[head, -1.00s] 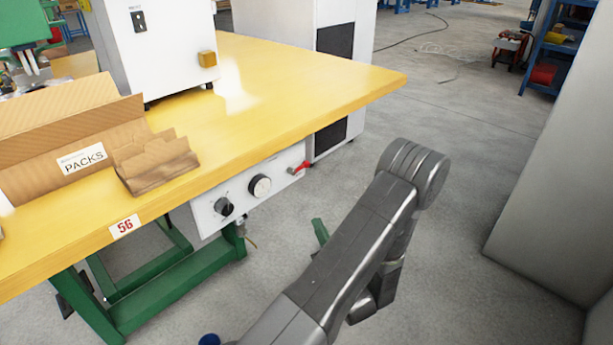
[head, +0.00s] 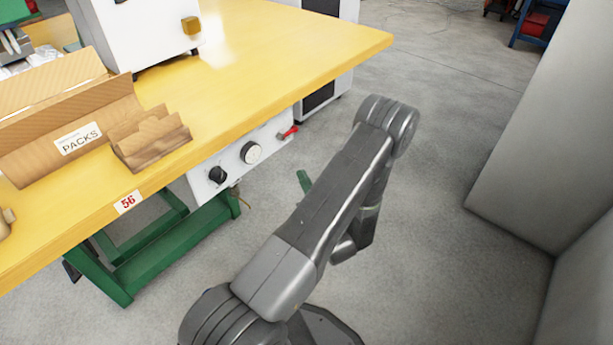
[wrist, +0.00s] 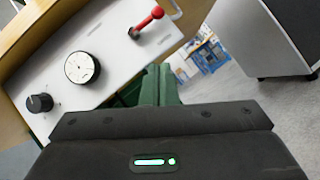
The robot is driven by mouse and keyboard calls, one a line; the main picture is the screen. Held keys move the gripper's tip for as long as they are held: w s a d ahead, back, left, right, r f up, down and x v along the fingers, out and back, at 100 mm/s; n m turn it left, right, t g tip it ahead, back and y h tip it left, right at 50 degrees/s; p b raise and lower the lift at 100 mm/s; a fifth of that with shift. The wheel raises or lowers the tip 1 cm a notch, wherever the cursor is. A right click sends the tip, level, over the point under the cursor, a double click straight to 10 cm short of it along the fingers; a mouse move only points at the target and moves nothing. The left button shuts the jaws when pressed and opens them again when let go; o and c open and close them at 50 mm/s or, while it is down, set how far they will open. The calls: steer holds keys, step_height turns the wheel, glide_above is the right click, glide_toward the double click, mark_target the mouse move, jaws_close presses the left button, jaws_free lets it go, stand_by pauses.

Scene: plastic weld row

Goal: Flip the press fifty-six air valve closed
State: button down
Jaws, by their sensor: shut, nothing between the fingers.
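The air valve has a red lever (head: 290,132) at the right end of a white panel (head: 209,184) under the yellow bench marked 56 (head: 128,202). In the wrist view the red lever (wrist: 147,20) slants up and right from its metal pivot, with a rounded red end. My gripper (head: 304,181) shows as green fingers below and right of the lever, apart from it. In the wrist view my gripper (wrist: 160,85) is shut and empty, below the lever. The far side of my wrist is hidden behind my arm in the head view.
The panel also carries a white dial gauge (head: 251,152) and a black knob (head: 217,174). The yellow bench (head: 290,60) overhangs the panel. A cardboard box marked PACKS (head: 60,150) sits on it. A pale cabinet (head: 540,130) stands at right, with open floor between.

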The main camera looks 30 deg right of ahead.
mark_target(288, 133)
steer(key=shift+w+d+r+p, duration=0.15)
steer(key=shift+w+d+r, duration=0.1)
steer(key=shift+w+r, duration=0.9)
steer(key=shift+w+d+r+p, duration=0.15)
steer(key=shift+w+d+r, duration=0.1)
steer(key=shift+w+r, duration=0.9)
steer(key=shift+w+d+r+p, duration=0.15)
steer(key=shift+w+d+r, duration=0.1)
steer(key=shift+w+r, duration=0.9)
steer(key=shift+w+d+f, duration=0.15)
steer(key=shift+w+f, duration=0.1)
steer(key=shift+w, duration=0.1)
